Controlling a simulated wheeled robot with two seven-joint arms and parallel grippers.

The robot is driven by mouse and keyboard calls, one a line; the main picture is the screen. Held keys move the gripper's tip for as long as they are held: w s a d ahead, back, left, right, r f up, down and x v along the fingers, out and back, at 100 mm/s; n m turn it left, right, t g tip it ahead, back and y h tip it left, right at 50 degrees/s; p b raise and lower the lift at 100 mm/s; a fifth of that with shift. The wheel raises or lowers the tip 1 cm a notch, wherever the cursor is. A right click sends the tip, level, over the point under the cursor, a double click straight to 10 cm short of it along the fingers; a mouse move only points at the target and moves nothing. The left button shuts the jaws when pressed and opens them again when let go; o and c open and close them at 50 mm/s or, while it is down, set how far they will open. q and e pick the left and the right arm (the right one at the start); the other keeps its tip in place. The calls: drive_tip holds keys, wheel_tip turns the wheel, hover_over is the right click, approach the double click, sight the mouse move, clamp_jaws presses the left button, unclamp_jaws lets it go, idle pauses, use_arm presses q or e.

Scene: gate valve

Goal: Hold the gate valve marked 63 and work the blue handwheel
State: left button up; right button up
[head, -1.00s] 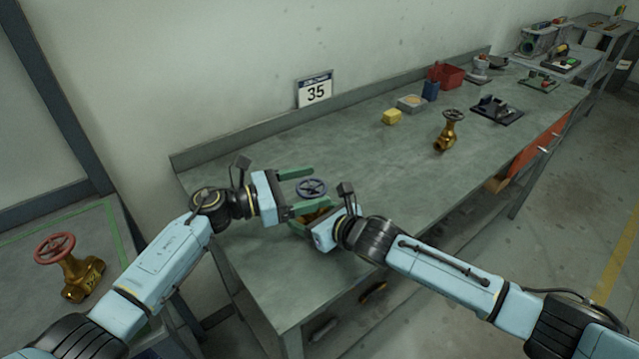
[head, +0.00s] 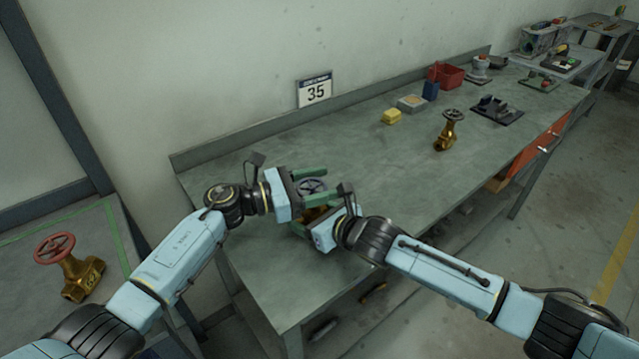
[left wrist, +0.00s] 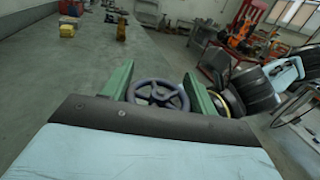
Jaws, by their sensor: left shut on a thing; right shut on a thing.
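The gate valve's blue handwheel (head: 311,187) sits between the green fingers of my left gripper (head: 322,183), which is shut on it. The left wrist view shows the spoked wheel (left wrist: 158,94) with one finger on each side. The brass valve body (head: 312,214) stands below the wheel near the bench's near left end, mostly hidden by both grippers. My right gripper (head: 308,226) is shut on this body from the front; its fingertips are largely hidden. I cannot read a 63 on the held valve.
A brass valve with a red handwheel (head: 66,262) stands on the left table. Another brass valve (head: 447,134) stands farther along the bench, near a yellow block (head: 391,117) and a red bin (head: 446,76). A sign reading 35 (head: 315,90) stands by the wall. The bench middle is clear.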

use_arm(q)
drive_tip(key=shift+s+m+g, duration=0.1)
drive_tip(key=shift+m+g, duration=0.6)
drive_tip(key=shift+g, duration=0.4)
drive_tip(key=shift+h, duration=0.3)
drive_tip(key=o, duration=1)
drive_tip(key=s+a, duration=0.2)
drive_tip(key=a, duration=0.9)
drive_tip(key=shift+s+a, duration=0.15)
drive_tip(key=shift+a, duration=0.25)
